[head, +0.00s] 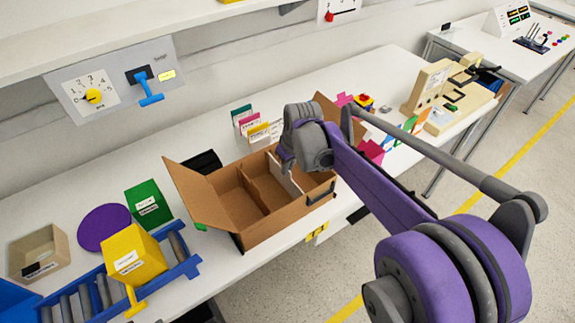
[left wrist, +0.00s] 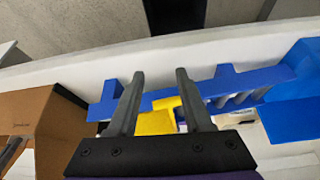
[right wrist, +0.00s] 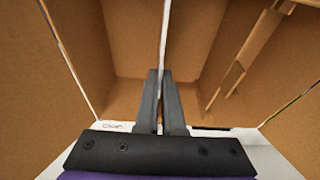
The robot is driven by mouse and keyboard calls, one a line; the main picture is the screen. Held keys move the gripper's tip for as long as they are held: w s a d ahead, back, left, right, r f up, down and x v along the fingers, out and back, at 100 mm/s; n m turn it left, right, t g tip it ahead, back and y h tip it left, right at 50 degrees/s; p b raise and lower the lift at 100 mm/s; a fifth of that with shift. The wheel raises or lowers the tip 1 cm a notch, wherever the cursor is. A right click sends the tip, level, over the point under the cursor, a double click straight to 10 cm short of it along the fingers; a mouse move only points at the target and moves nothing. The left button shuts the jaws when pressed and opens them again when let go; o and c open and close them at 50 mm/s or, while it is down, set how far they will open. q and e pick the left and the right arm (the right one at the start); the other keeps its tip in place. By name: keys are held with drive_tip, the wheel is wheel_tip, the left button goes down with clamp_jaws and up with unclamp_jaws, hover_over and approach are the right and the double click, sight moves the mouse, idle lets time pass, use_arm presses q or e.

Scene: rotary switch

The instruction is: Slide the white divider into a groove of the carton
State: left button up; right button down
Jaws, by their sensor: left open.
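The open brown carton (head: 275,225) stands on the white bench, with a brown partition (head: 258,187) inside; the partition also shows in the right wrist view (right wrist: 250,50). The thin white divider (head: 284,178) stands inside the carton, right of that partition, partly hidden by my right wrist. My right gripper (right wrist: 160,75) is over the carton, its fingers shut on the divider (right wrist: 165,25), seen edge-on. Whether the divider's edges sit in a groove is hidden. My left gripper (left wrist: 160,75) is open and empty, pointing toward the blue roller rack; it is outside the head view.
Left of the carton are the blue roller rack (head: 183,262), a yellow box (head: 135,255), a green box (head: 147,205) and a purple disc (head: 103,227). File cards (head: 250,125) stand behind the carton. A beige machine (head: 430,85) stands farther right.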

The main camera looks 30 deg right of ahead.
use_arm(q)
drive_tip(key=shift+f, duration=0.2)
use_arm(e)
drive_tip(key=shift+f, duration=0.3)
drive_tip(key=c, duration=1)
unclamp_jaws()
drive_tip(key=shift+o, duration=0.2)
drive_tip(key=shift+r, duration=0.1)
drive_tip(key=shift+w+r+p+v, duration=0.1)
drive_tip(key=shift+w+p+v, duration=0.2)
drive_tip(key=shift+p+v, duration=0.75)
drive_tip(key=shift+w+r+p+v, duration=0.1)
drive_tip(key=shift+w+p+v, duration=0.35)
drive_tip(key=shift+v, duration=1.1)
drive_tip(key=shift+w+r+p+v, duration=0.1)
drive_tip(key=shift+w+p+v, duration=0.1)
drive_tip(key=shift+p+v, duration=0.9)
use_arm(q)
wheel_tip(320, 180, up, 6)
drive_tip(key=w, duration=0.2)
drive_tip(key=shift+b, duration=0.3)
drive_tip(key=shift+s+r, duration=0.1)
use_arm(e)
drive_tip(key=shift+s, duration=0.1)
